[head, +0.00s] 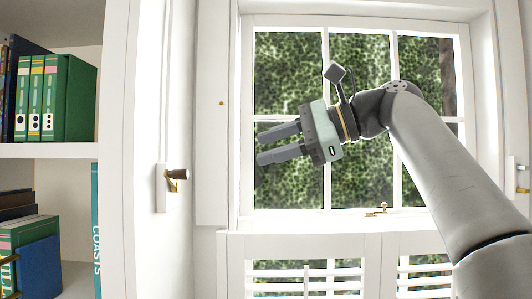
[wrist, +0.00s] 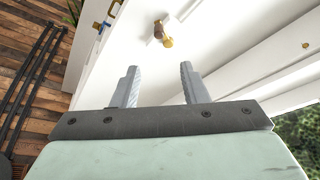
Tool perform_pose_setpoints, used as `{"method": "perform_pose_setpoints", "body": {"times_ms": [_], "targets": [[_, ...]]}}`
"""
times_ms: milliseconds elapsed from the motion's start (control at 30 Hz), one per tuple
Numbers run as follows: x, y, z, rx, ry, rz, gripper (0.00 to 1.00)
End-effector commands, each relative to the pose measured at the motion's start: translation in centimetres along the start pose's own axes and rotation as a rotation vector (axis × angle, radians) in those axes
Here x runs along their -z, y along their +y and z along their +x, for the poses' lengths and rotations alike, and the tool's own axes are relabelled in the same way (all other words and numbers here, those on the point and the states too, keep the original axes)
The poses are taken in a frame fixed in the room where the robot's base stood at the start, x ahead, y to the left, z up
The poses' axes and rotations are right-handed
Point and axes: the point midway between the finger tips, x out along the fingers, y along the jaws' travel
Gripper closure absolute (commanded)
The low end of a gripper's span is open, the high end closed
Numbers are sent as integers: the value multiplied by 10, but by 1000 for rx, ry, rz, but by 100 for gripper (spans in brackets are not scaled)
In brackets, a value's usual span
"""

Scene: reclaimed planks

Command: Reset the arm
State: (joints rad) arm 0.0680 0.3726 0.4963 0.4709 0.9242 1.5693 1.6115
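My gripper (head: 262,144) is raised in front of the window in the head view and points left. Its two grey fingers are parallel with a clear gap between them and nothing in it. In the wrist view my gripper (wrist: 158,82) also shows both fingers apart and empty. My arm comes in from the lower right of the head view and bends at the wrist. The fingertips appear apart from everything around them.
A white bookcase (head: 52,151) with books (head: 50,97) stands at the left. A white panel with a brown-knobbed handle (head: 177,174) is left of my gripper; a similar handle (wrist: 162,33) shows in the wrist view. The window (head: 290,72) is behind. Plank floor (wrist: 45,60) lies at left.

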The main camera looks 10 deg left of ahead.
Motion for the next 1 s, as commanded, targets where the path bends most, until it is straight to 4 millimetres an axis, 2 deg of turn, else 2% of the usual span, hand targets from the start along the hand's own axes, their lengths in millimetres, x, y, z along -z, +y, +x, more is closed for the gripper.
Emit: {"method": "perform_pose_setpoints", "body": {"times_ms": [533, 667, 767, 867, 967, 1000], "targets": [[-1, 0, -2, -1, 1, 0, 60], [8, 4, 6, -9, 37, -13, 60], [35, 17, 24, -33, 127, -48, 60], [81, 44, 42, -85, 270, -113, 60], [134, 84, 48, -167, 422, -197, 60], [155, 103, 46, -207, 478, -232, 60]]}}
